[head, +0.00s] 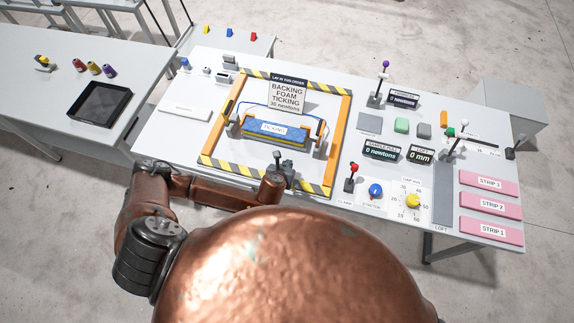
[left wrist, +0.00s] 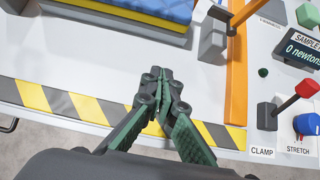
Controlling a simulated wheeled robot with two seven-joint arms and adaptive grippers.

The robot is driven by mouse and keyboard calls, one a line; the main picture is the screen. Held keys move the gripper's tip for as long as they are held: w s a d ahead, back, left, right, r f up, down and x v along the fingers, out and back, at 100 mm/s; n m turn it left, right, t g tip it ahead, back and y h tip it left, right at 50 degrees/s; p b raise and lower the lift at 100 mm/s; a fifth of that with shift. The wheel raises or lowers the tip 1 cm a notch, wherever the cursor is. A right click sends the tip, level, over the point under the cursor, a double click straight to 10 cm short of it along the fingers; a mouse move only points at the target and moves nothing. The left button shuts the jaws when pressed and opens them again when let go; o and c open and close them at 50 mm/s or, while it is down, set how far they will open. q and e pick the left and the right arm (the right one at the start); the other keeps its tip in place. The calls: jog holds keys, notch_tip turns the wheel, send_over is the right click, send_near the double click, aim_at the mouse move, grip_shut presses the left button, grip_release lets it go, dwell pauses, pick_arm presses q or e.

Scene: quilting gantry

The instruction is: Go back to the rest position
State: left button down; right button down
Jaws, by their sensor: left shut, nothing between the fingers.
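My left gripper (head: 279,157) is over the front part of the yellow-and-black striped frame (head: 225,170) on the white table. It also shows in the left wrist view (left wrist: 160,78), with its dark green fingers closed together and nothing between them. My copper-coloured left arm reaches in from the left. My right gripper is in neither view.
A red-knobbed clamp lever (head: 352,176), a blue stretch knob (head: 375,190) and a yellow dial (head: 413,200) stand right of the gripper. Pink strips (head: 490,205) lie at the far right. A side table with a black tray (head: 99,103) is at left.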

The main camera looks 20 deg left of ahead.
pick_arm(q)
jog(key=shift+s+r, duration=0.4)
jog(key=shift+s, duration=0.1)
